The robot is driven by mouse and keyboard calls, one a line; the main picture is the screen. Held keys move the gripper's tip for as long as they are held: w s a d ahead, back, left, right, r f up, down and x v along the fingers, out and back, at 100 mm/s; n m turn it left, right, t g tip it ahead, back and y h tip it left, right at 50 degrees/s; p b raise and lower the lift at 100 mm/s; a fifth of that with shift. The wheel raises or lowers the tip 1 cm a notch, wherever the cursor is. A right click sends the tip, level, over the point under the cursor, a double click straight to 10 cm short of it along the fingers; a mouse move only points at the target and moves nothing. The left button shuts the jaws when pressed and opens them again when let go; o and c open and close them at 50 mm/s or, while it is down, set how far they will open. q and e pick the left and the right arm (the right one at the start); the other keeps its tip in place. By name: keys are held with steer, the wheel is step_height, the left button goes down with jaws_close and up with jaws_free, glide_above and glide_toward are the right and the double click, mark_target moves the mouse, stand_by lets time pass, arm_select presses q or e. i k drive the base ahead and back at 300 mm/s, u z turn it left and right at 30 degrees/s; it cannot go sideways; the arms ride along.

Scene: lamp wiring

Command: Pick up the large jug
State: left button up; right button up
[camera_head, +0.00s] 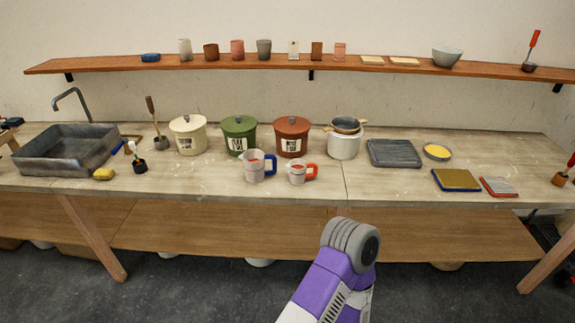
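The large jug (253,167) stands upright near the front edge of the worktop, around the middle of the picture. It has a pale see-through body and a blue handle on its right side. A smaller jug (297,173) with a red-orange handle stands just to its right, close by. A purple and white arm link of mine with a grey rounded joint rises from the bottom of the picture, in front of the table. Neither of my grippers shows in this view, and nothing is seen holding the large jug.
Green (238,124) and red-brown (292,125) lidded canisters stand behind the jugs, with a cream canister (184,121) to the left. A grey sink (68,164) is at far left. A white pot (344,147) stands to the right. A wooden shelf (210,65) runs above.

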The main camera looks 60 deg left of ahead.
mark_target(253, 160)
steer(key=u, duration=0.15)
steer(key=i, duration=1.05)
steer(key=u, duration=0.7)
